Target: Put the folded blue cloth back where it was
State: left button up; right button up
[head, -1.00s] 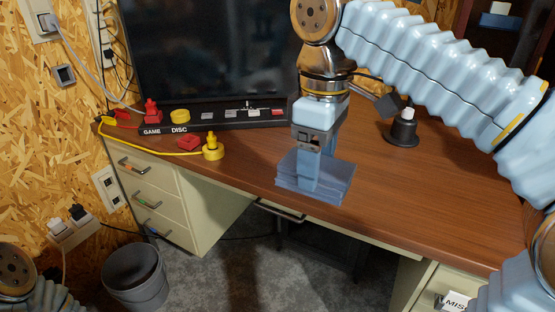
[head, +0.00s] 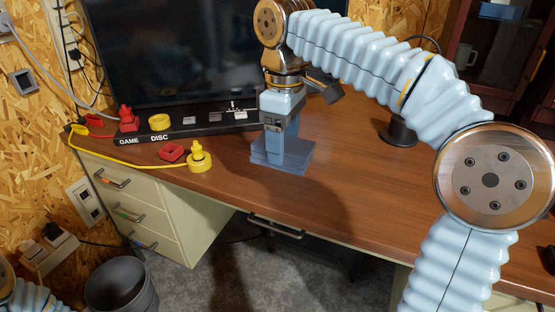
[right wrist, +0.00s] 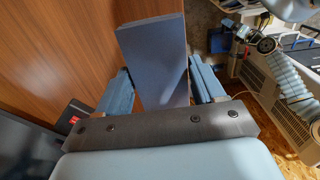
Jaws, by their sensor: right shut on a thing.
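The folded blue cloth (head: 303,158) is a flat, layered blue-grey block over the desk top, left of its middle and near the front edge. My right gripper (head: 283,150) points down and is shut on it. In the right wrist view the cloth (right wrist: 155,60) stands out as a slab between the two blue fingers of the right gripper (right wrist: 160,88). I cannot tell whether the cloth touches the desk or hangs just above it. My left gripper is not in view; only a bit of my left arm shows at the lower left.
Behind the cloth are a dark screen (head: 170,50) and a black strip labelled GAME and DISC (head: 220,124). A yellow plug (head: 199,158) with its cord and a red piece (head: 171,152) lie to the left. A black stand (head: 399,130) is to the right. A bin (head: 122,288) stands on the floor.

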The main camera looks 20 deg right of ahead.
jog(key=w+f, duration=0.2)
jog(key=f, duration=0.1)
jog(key=w+d+f, duration=0.1)
jog(key=w+f, duration=0.2)
jog(key=shift+d, duration=0.1)
jog(key=shift+w+f+b, duration=0.15)
jog(key=shift+f+b, duration=0.25)
jog(key=shift+f, duration=1.25)
jog(key=o, duration=1.2)
jog(key=shift+c, duration=0.2)
notch_tip(320, 180, up, 12)
jog(key=p, duration=0.2)
